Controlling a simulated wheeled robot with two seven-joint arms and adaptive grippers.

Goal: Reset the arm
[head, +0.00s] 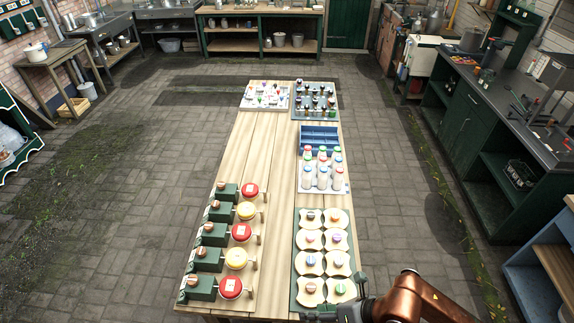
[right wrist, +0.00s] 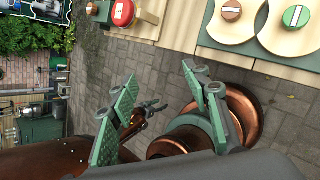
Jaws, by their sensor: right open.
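My right gripper (head: 338,303) is at the bottom of the head view, by the near right corner of the long wooden table. Its copper arm comes in from the lower right. In the right wrist view its two green fingers (right wrist: 160,78) stand well apart with nothing between them. They are over the paved floor, beside the table's edge. My left arm does not show in the head view. A small copper part with dark prongs (right wrist: 150,105) behind the fingers in the right wrist view may be my left gripper; its jaws are too small to read.
The wooden table (head: 262,150) bears a green tray with round-knobbed boards (head: 311,237) close to my right gripper. Beyond are a bottle rack (head: 323,178), a blue bin (head: 318,136) and two far trays. Red and yellow-knobbed green units (head: 211,233) line the left. Paving is clear both sides.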

